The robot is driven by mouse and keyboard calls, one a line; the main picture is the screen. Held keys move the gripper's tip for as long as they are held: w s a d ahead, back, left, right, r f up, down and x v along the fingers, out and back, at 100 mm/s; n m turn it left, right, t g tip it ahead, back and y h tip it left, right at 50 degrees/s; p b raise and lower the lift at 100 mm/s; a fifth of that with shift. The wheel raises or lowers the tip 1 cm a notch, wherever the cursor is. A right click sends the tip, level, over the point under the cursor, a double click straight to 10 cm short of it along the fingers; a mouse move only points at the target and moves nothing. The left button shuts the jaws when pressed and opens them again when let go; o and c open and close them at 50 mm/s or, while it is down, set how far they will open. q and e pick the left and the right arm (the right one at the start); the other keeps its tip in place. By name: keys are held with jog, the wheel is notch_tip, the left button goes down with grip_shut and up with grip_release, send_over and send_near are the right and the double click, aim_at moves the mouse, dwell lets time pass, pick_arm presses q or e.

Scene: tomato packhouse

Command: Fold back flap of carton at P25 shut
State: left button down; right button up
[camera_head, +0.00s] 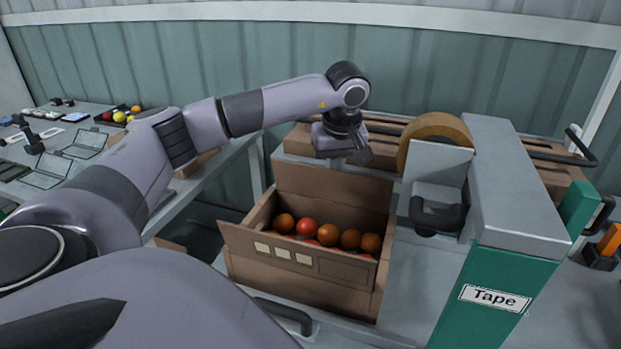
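The brown cardboard carton (300,283) stands open on a grey surface, with red and orange tomatoes (327,235) inside. Its back flap (335,193) stands up at the rear of the box. My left arm reaches in from the left, and its gripper (349,157) points down at the top edge of the back flap, above and behind the tomatoes. I cannot tell whether it touches the flap. The fingers are small and partly hidden by the wrist, so their opening is unclear. My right gripper is not in view.
A green and grey taping machine (505,255) marked "Tape" stands right of the carton, with a brown tape roll (436,133) at its rear. A dark handle (284,314) is in front of the carton. A side table (82,170) with tablets and fruit is at the left.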

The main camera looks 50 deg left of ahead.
aim_at(323, 232)
pick_arm(q)
jog(key=shift+s+d, duration=0.35)
jog(key=shift+s, duration=0.25)
jog(key=shift+s+d, duration=0.3)
jog(key=shift+s, duration=0.25)
jog(key=shift+s+d+f, duration=0.35)
jog(key=shift+s, duration=0.25)
jog(key=shift+s+d+f, duration=0.3)
jog(key=shift+s+f, duration=0.05)
jog(key=shift+s, duration=0.25)
jog(key=shift+s+d+f+b, duration=0.2)
jog(key=shift+s+f+b, duration=0.15)
jog(key=shift+f+b, duration=0.2)
jog(key=shift+s+d+f+b, duration=0.2)
jog(key=shift+s+f+b, duration=0.2)
jog(key=shift+f, duration=0.1)
jog(key=w+a+p+v, duration=0.1)
jog(key=p+v, duration=0.5)
jog(key=v, duration=0.1)
jog(key=shift+a+r, duration=0.25)
jog(key=shift+r, duration=0.35)
